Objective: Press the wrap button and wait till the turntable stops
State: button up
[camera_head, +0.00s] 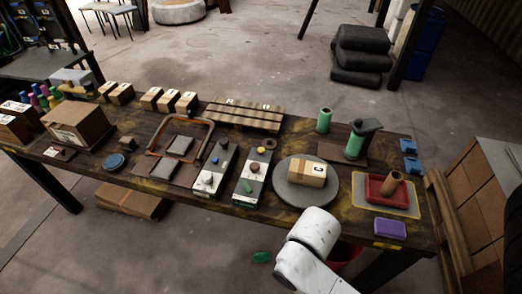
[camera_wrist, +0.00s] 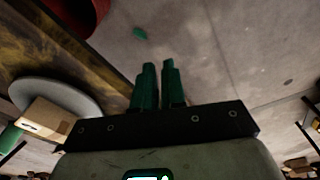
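The turntable (camera_head: 283,190) is a round grey disc near the right of the workbench. A brown cardboard box (camera_head: 306,174) with a white label lies on it. The turntable (camera_wrist: 65,92) and the box (camera_wrist: 45,118) also show at the left of the wrist view. I cannot read which is the wrap button. My gripper (camera_wrist: 157,66) has green fingers almost together, with nothing between them, over the floor off the bench's front edge.
A red tray (camera_head: 376,190) with a brown roll, a purple block (camera_head: 390,229) and a green-roll stand (camera_head: 356,143) are at the right. A wooden pallet (camera_head: 243,115) lies behind the control boxes. A red bucket (camera_head: 345,254) stands below the bench's front edge.

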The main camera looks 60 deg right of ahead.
grip_shut()
dwell(1.2)
